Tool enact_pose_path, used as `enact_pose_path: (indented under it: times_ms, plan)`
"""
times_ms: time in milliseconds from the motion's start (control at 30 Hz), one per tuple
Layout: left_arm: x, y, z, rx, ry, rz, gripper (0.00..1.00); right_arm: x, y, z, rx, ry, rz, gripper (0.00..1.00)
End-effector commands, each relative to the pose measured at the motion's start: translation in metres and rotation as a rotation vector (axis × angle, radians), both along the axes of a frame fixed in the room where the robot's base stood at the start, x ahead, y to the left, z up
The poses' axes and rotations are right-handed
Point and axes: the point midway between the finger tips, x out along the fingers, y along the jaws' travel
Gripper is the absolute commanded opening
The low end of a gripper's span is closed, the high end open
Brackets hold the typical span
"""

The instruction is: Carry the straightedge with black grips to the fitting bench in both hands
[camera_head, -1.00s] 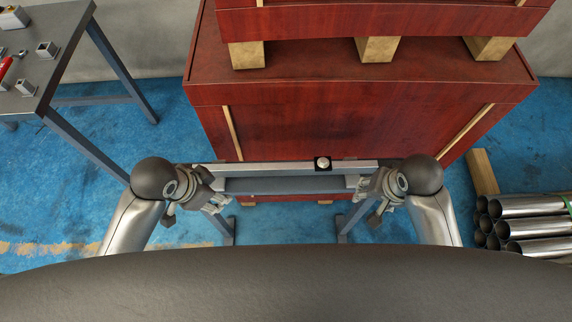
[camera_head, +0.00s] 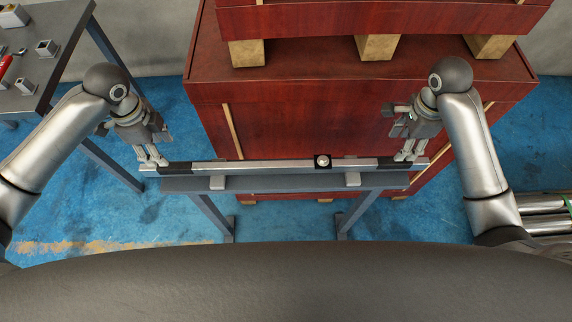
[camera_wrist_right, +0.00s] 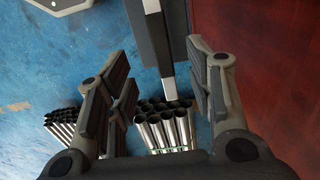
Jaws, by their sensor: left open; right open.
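The straightedge (camera_head: 265,166) is a long pale bar with black grips near its ends. It lies level across two light blocks on a narrow grey stand (camera_head: 290,183). My left gripper (camera_head: 151,161) is open at the bar's left end, by the left black grip (camera_head: 178,168). My right gripper (camera_head: 408,156) is open at the right end, just past the right black grip (camera_head: 391,163). In the right wrist view, the bar's black grip (camera_wrist_right: 158,38) and pale tip (camera_wrist_right: 168,82) show between the spread fingers. Contact is unclear. A grey bench (camera_head: 65,50) stands at the upper left.
Large red wooden crates (camera_head: 300,95) stand close behind the stand. Bundled metal tubes (camera_head: 545,215) lie on the floor at the right and show in the right wrist view (camera_wrist_right: 165,125). Small metal blocks sit on the grey bench. Blue floor is clear at the left.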

Motion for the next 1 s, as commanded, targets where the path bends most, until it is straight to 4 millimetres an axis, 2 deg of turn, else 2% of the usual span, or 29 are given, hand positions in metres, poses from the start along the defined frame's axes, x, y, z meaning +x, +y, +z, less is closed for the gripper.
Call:
enact_pose_path:
  times_ms: [133, 267, 500, 700, 1000]
  plan:
    - [0.000, -0.001, -0.006, -0.001, 0.001, 0.001, 0.48, 0.000, 0.000, -0.006, 0.000, 0.001, 0.001, 0.48]
    - [-0.001, -0.001, -0.022, -0.002, 0.003, 0.003, 0.48, -0.001, 0.000, -0.022, -0.001, 0.004, 0.000, 0.48]
    - [-0.001, -0.001, -0.066, -0.001, 0.003, 0.004, 0.48, -0.001, 0.000, -0.066, -0.001, 0.004, 0.001, 0.48]
    - [-0.001, -0.001, -0.095, -0.001, 0.002, 0.003, 0.48, -0.001, 0.000, -0.095, -0.001, 0.002, 0.001, 0.48]
    - [0.000, -0.001, -0.109, -0.001, -0.001, 0.000, 0.48, 0.000, 0.000, -0.109, 0.000, -0.001, 0.002, 0.48]
